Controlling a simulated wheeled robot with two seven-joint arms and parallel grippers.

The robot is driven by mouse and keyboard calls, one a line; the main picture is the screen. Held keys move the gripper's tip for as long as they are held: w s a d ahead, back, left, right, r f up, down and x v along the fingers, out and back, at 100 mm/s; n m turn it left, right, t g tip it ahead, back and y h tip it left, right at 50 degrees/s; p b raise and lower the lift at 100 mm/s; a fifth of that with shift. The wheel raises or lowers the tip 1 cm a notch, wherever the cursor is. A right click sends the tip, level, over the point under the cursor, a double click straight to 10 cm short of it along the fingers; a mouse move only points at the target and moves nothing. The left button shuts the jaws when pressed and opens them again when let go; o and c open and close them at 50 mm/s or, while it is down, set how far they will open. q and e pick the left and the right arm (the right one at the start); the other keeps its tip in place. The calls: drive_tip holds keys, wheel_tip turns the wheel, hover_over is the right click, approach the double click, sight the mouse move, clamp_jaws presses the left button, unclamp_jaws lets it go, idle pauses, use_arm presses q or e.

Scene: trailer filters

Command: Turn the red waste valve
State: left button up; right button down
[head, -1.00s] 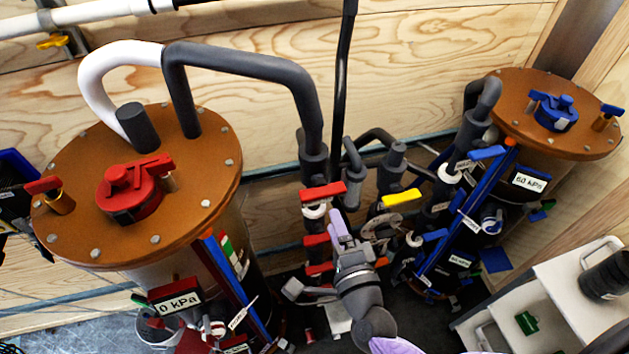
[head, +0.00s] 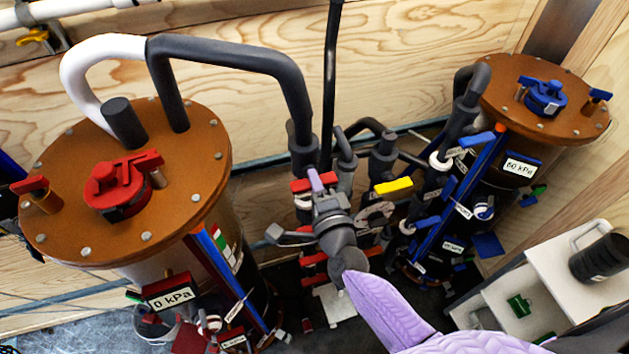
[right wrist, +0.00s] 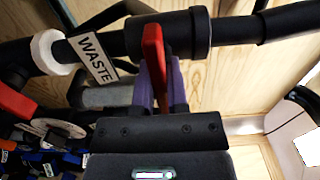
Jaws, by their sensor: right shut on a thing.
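The red waste valve handle (head: 300,185) sits on a dark grey vertical pipe left of the middle in the head view. My right gripper (head: 316,182), with lavender fingers, reaches it from below and covers part of it. In the right wrist view the red handle (right wrist: 153,55) stands edge-on between the two purple fingers of my right gripper (right wrist: 159,85), which are shut on it. A white label reading WASTE (right wrist: 93,58) is on the pipe beside it. The handle lies across the pipe in the head view. My left gripper is not in view.
A yellow handle (head: 394,187) is close right of my gripper, and more red handles (head: 314,259) are below. A tank with a brown lid (head: 190,222) stands left, another (head: 510,105) right. A white cart (head: 575,265) is at lower right.

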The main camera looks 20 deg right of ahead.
idle(0.4)
drive_tip(key=n+p, duration=0.1)
drive_tip(key=n, duration=0.3)
drive_tip(key=shift+n+p, duration=0.35)
drive_tip(key=shift+n, duration=0.05)
drive_tip(key=n+p, duration=0.1)
drive_tip(key=n, duration=0.3)
drive_tip(key=shift+n, duration=0.3)
drive_tip(key=n+p, duration=0.1)
drive_tip(key=n, duration=0.3)
drive_tip(key=shift+f+n+p, duration=0.1)
drive_tip(key=shift+n+p, duration=0.2)
drive_tip(key=shift+n, duration=2)
drive_tip(key=c, duration=0.6)
unclamp_jaws()
drive_tip(key=shift+c, duration=0.2)
